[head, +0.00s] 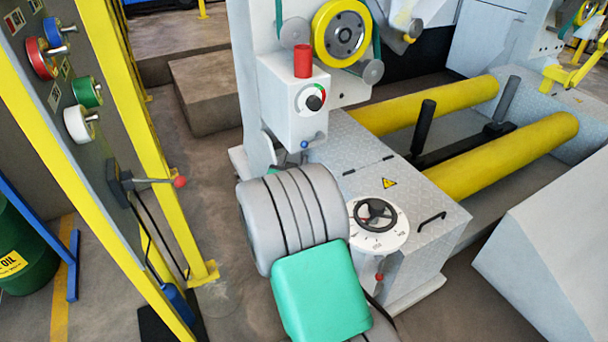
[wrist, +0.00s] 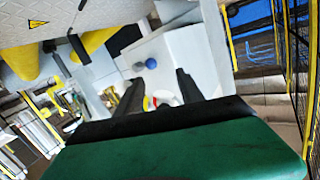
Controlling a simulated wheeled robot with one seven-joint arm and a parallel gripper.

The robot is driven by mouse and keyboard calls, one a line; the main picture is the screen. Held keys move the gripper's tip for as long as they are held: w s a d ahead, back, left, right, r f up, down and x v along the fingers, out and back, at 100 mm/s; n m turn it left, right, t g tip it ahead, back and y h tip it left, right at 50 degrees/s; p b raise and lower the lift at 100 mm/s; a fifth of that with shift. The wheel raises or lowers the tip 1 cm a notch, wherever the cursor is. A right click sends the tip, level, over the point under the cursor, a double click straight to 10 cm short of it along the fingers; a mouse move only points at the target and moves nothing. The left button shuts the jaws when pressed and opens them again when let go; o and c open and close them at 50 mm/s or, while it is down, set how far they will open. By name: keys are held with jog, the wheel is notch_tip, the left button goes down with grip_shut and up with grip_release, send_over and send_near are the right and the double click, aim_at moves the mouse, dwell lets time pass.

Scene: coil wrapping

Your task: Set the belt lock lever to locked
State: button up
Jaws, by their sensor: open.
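No readable label marks which lever is the belt lock lever. A small blue-ball lever (head: 304,145) sits low on the light grey control box (head: 293,118); its blue ball also shows in the wrist view (wrist: 151,63), just beyond my fingertips. A red-ball lever (head: 152,181) sticks out from the left panel, and another red knob (head: 379,278) is below the round dial. My gripper (wrist: 160,88) is open, its two dark fingers apart with nothing held between them. In the head view my own arm hides the gripper.
A round dial with a black handwheel (head: 374,215) tops the metal cabinet. Yellow rollers (head: 515,155) lie to the right. A yellow-framed panel (head: 75,100) with coloured knobs stands at left. Open floor (head: 205,170) lies between the panel and machine.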

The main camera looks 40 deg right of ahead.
aim_at(304, 147)
jog(key=shift+t+h, duration=0.5)
jog(key=shift+t, duration=0.2)
jog(key=w+d, duration=0.1)
jog(key=d, duration=0.1)
jog(key=w+d+f, duration=0.1)
jog(key=d, duration=0.2)
jog(key=w+d+f, duration=0.1)
jog(key=d, duration=0.1)
jog(key=shift+w+d, duration=0.35)
jog(key=shift+d, duration=0.05)
grip_shut()
jog(key=shift+f, duration=0.1)
